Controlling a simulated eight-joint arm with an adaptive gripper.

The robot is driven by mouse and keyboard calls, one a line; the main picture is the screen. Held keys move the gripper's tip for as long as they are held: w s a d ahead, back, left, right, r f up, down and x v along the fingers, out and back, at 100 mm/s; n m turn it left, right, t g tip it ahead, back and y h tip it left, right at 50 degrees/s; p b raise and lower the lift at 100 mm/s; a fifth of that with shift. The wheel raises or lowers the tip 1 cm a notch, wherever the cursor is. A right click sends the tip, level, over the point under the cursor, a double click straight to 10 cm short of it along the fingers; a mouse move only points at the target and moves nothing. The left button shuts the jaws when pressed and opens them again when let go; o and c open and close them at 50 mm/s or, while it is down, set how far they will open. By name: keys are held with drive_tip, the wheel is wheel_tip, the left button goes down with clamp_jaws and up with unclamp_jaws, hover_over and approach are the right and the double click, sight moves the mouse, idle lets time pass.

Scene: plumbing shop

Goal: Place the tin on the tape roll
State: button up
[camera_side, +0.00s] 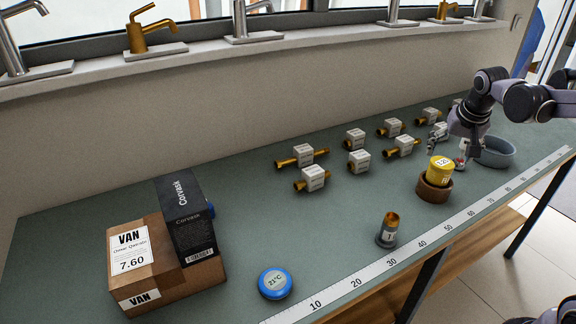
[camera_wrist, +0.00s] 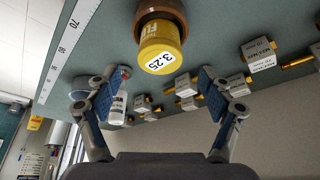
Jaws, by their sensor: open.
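A yellow tin (camera_side: 440,169) with a white label sits on a brown round tape roll (camera_side: 434,190), slightly tilted in the side view. In the wrist view the tin (camera_wrist: 160,48) is at the upper middle, with the brown roll (camera_wrist: 163,11) behind it at the top edge. My gripper (camera_side: 450,149) is open and empty, just behind and right of the tin in the side view. In the wrist view the open fingers (camera_wrist: 162,86) spread on either side below the tin, apart from it. How the tin's base meets the roll is partly hidden.
Several tagged brass valves (camera_side: 313,178) stand behind. A white bottle with a red cap (camera_wrist: 118,100) and a grey bowl (camera_side: 496,152) are near my gripper. A brass-topped fitting (camera_side: 388,231), a blue round gauge (camera_side: 275,283) and boxes (camera_side: 165,262) stand left. A ruler strip (camera_side: 400,258) lines the front edge.

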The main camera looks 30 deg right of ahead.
drive_tip(key=s+a+n+t+y, duration=0.1)
drive_tip(key=s+a+n, duration=0.2)
drive_tip(key=a, duration=0.3)
drive_tip(key=s+a+f+n+t+y, duration=0.1)
drive_tip(key=s+a+n, duration=0.2)
drive_tip(key=a, duration=0.4)
drive_tip(key=s+a+n+t+y, duration=0.1)
drive_tip(key=s+a+n+t, duration=0.1)
drive_tip(key=a, duration=0.4)
drive_tip(key=shift+s+a+f+n, duration=0.2)
drive_tip(key=shift+s+a+n, duration=0.25)
drive_tip(key=shift+s, duration=0.3)
drive_tip(key=shift+d, duration=0.1)
